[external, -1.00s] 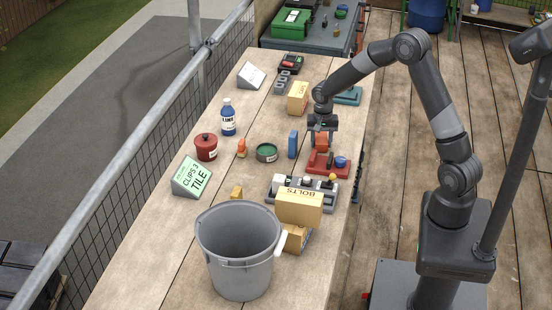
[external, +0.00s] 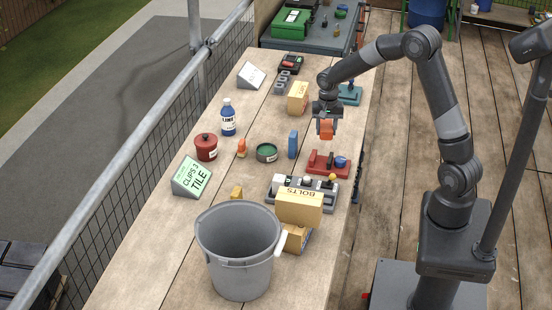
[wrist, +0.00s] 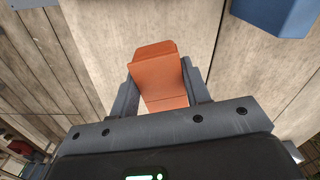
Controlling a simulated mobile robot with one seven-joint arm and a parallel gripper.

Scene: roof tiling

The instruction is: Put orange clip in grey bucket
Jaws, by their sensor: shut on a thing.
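In the wrist view the orange clip (wrist: 160,77) sits between the two fingers of my gripper (wrist: 158,90). The grey bucket (external: 238,270) stands upright at the near end of the bench, well nearer the camera than my gripper. The part of its inside that shows looks empty; its bottom is hidden.
Between my gripper and the bucket stand the BOLTS box (external: 299,207), a grey tray (external: 332,194) of small parts and a green round tin (external: 266,153). A blue block (external: 293,144) stands just left of the clip. A second small orange thing (external: 242,147) lies further left.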

